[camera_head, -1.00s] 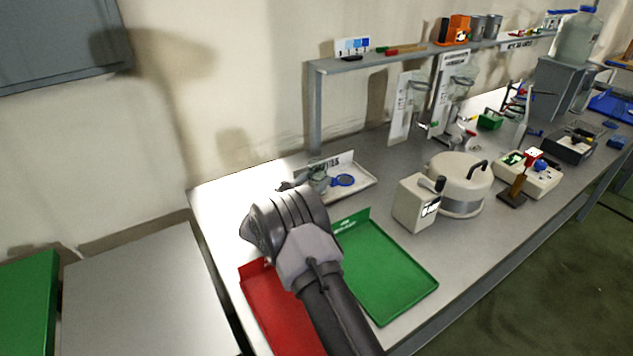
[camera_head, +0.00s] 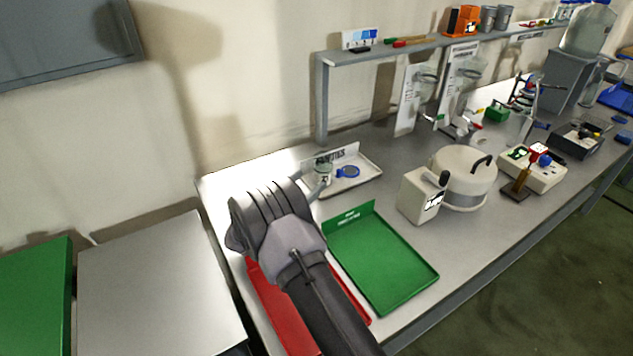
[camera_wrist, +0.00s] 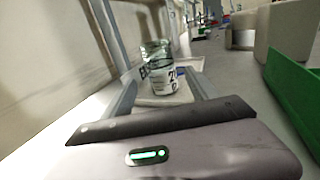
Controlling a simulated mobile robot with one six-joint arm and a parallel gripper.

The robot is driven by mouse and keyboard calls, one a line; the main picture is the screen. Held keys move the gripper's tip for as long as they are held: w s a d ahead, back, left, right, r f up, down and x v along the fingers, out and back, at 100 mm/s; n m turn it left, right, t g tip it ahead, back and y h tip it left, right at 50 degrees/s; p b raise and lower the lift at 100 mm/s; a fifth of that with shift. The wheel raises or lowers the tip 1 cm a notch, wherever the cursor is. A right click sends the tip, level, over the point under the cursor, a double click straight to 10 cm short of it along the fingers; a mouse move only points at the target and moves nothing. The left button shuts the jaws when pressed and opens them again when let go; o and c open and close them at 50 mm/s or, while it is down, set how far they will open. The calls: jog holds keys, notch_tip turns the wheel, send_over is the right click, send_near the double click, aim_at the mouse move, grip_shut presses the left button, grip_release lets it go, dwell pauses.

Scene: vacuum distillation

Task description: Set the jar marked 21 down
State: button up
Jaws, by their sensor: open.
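The jar marked 21 (camera_head: 323,174), a small clear jar with a pale label, stands upright in the white tray (camera_head: 368,185) at the back left of the bench. In the wrist view the jar (camera_wrist: 160,72) is upright ahead of my gripper, and its label digits are partly legible. My gripper (camera_wrist: 160,92) is open, with one grey finger on each side of the jar's line and the jar apart from the gripper body. In the head view my wrist hides most of the fingers. A blue round lid or ring (camera_head: 348,171) lies beside the jar.
A green tray (camera_head: 385,260) and a red tray (camera_head: 275,300) lie in front, the red one partly under my arm. A beige box (camera_head: 420,195) and round pot (camera_head: 463,175) stand to the right. A shelf (camera_head: 400,48) runs along the wall.

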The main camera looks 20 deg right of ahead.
jog(key=s+d+r+m+g+y, duration=0.1)
jog(key=s+r+m+g+y, duration=0.15)
jog(key=s+r+m, duration=0.4)
jog(key=s+d+r+m+g+y, duration=0.2)
jog(key=s+r+m+g, duration=0.15)
jog(key=s, duration=0.65)
jog(key=s+d+r+m+g+y, duration=0.1)
jog(key=s+r+m+g+y, duration=0.15)
jog(key=s+r+m, duration=0.45)
jog(key=s+a+r+m+t+y, duration=0.1)
jog(key=s+a+m+t+y, duration=0.3)
jog(key=s+a+m+y, duration=0.6)
jog(key=s+a+m, duration=0.2)
jog(key=s+a, duration=0.3)
jog(key=s, duration=0.3)
jog(key=shift+s+a+r, duration=0.15)
jog(key=shift+s+a, duration=0.2)
jog(key=shift+a, duration=0.05)
jog(key=shift+d, duration=0.1)
